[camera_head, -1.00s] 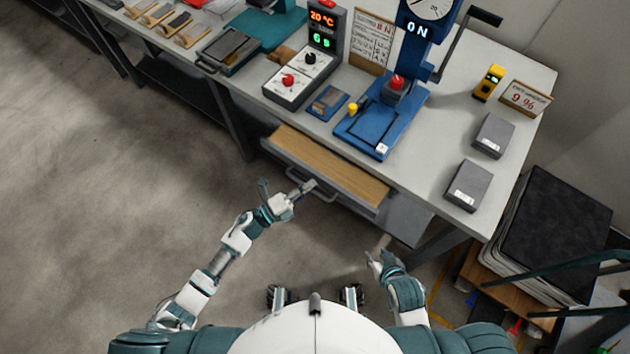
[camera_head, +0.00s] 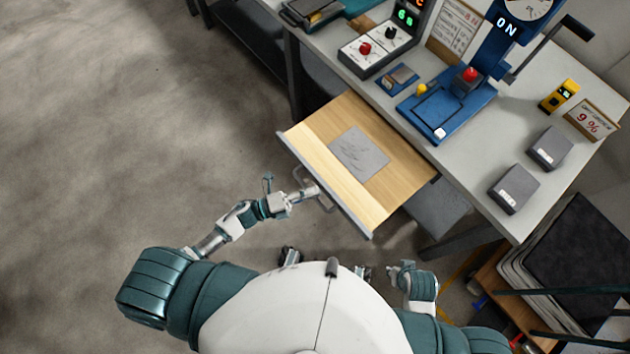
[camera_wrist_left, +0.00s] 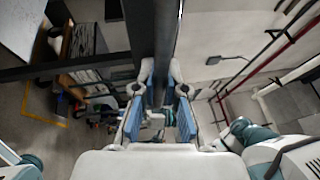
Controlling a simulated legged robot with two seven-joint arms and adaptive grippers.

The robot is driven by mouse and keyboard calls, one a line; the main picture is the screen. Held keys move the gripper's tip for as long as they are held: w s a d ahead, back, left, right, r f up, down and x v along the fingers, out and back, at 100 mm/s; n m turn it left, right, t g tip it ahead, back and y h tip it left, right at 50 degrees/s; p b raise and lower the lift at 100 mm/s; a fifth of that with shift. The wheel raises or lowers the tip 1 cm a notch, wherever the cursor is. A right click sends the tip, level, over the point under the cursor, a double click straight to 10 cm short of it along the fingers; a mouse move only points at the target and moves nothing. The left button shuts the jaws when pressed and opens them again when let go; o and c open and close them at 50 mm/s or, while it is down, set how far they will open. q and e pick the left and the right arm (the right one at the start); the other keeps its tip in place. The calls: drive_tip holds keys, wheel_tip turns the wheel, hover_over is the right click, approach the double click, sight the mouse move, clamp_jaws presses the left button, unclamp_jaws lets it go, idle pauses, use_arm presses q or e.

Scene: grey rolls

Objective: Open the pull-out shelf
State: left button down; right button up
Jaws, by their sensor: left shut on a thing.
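The pull-out shelf (camera_head: 318,146) is a wooden-bottomed drawer with a grey front, drawn well out from under the grey workbench (camera_head: 461,170). A flat grey sheet (camera_head: 358,153) lies in it. My left gripper (camera_head: 312,192) is at the handle (camera_head: 328,205) on the shelf's front and is shut on it. In the left wrist view the two blue-padded fingers (camera_wrist_left: 160,102) stand on either side of a dark bar. My right gripper (camera_head: 402,268) hangs low, clear of the shelf; its fingers are too small to read.
On the bench stand a control box (camera_head: 378,48), a blue press (camera_head: 447,105), a yellow device (camera_head: 558,95) and two grey blocks (camera_head: 514,189). Open floor lies at left.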

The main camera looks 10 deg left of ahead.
use_arm(q)
drive_tip(key=shift+w+d+f, duration=0.15)
drive_tip(key=shift+w+f, duration=0.05)
drive_tip(key=shift+f, duration=0.05)
drive_tip(key=c, duration=1.6)
unclamp_jaws()
drive_tip(key=shift+d, duration=0.15)
drive_tip(key=shift+o, duration=0.6)
drive_tip(key=shift+w, duration=0.15)
drive_tip(key=shift+a, duration=0.35)
drive_tip(key=v, duration=1.1)
drive_tip(key=shift+s, duration=0.3)
use_arm(e)
drive_tip(key=shift+w+d+f, duration=0.1)
drive_tip(key=shift+w+d, duration=0.05)
drive_tip(key=shift+d, duration=0.2)
use_arm(q)
drive_tip(key=shift+a, duration=0.1)
